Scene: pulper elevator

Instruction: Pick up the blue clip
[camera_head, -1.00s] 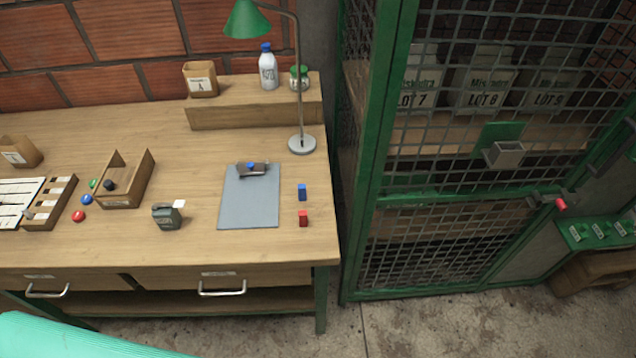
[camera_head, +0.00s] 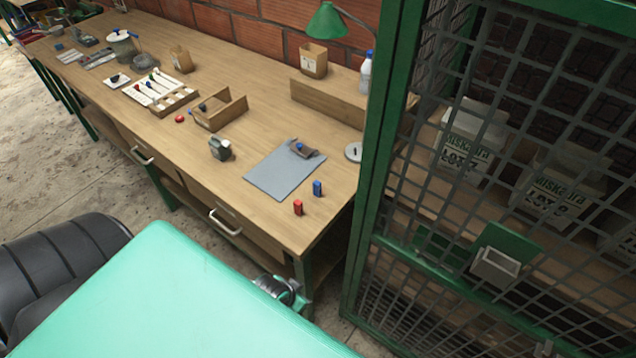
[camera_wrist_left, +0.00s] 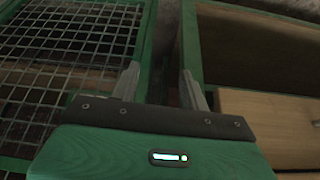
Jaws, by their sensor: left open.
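The small blue clip (camera_head: 317,188) stands upright on the wooden workbench, near its right end. In the head view my teal body hides part of the foreground, and I cannot make out the gripper's fingers. My right gripper is not in view.
A green-framed mesh cage (camera_head: 375,170) rises right beside the bench end. The bench front around the clips is clear.

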